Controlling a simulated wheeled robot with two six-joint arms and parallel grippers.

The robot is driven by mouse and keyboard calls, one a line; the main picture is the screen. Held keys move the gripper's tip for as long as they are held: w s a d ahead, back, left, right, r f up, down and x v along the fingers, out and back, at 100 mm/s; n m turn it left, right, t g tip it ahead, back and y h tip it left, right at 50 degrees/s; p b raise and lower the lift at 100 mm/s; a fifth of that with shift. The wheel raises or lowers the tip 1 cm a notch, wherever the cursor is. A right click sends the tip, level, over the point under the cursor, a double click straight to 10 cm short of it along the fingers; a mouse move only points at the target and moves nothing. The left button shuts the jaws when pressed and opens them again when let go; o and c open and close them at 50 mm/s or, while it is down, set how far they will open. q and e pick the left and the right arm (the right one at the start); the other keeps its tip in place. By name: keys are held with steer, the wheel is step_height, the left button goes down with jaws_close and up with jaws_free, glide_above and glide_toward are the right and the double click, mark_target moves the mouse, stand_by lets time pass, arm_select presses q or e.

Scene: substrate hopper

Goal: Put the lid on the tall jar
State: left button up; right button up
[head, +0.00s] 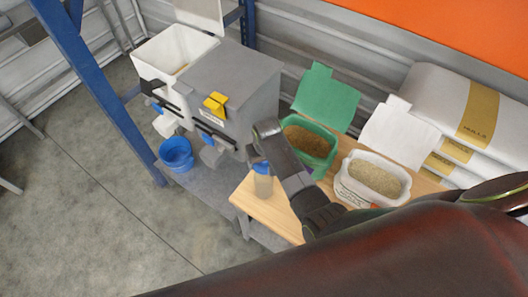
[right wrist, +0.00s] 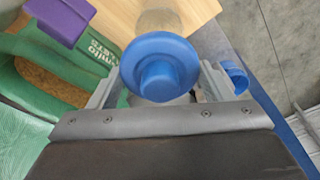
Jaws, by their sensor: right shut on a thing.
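The tall jar (head: 264,186) is a clear, pale cylinder standing upright on the wooden bench top; it also shows in the right wrist view (right wrist: 172,18). The blue lid (head: 260,168) is at the jar's mouth. In the right wrist view the lid (right wrist: 160,52) is a round blue disc with a raised knob, between the fingers of my right gripper (right wrist: 160,90). The right gripper (head: 257,156) is shut on the lid, above the jar. I cannot tell whether the lid is seated or slightly above the rim. My left gripper is not in view.
A grey hopper (head: 225,85) stands left of the jar, with a blue bucket (head: 176,155) below its front. A green bin (head: 318,148) and a white bin (head: 352,190), both filled, stand right. White sacks (head: 440,95) lie behind. A purple object (right wrist: 62,18) shows near the green bin.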

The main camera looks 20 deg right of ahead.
mark_target(264, 170)
steer(key=shift+a+r+m, duration=0.1)
steer(key=shift+r+m, duration=0.05)
steer(key=shift+m, duration=0.55)
step_height(264, 170, down, 6)
steer(key=b, duration=0.6)
steer(key=shift+s, duration=0.1)
steer(key=shift+f, duration=0.65)
steer(key=shift+f, duration=0.65)
stand_by(0.8)
